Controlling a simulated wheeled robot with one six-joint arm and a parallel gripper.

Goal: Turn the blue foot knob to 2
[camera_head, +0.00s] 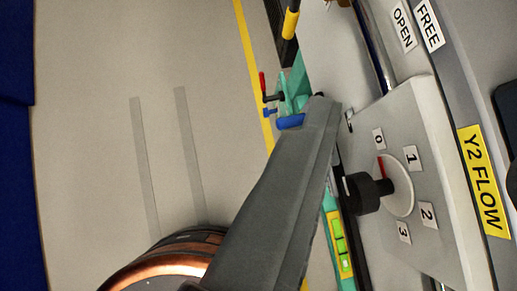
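A dial plate (400,190) on a pale panel has labels 0, 1, 2 and 3 and carries a black knob (366,193). A red mark on the dial lies nearest the 0 label (378,139). The 2 label (427,214) is at the lower right. A small blue part (290,121) shows beside the green frame, partly behind a long dark grey bar that seems to be my gripper (322,108). I cannot tell whether this blue part is the foot knob. The bar's tip is left of the dial, apart from the black knob in the picture. Its finger opening is not visible.
A yellow sign reading Y2 FLOW (483,180) and labels OPEN (403,25) and FREE (429,25) are at right. A red-handled part (263,86) and green level vial (339,243) sit along the green frame. The floor (100,60) at left is clear.

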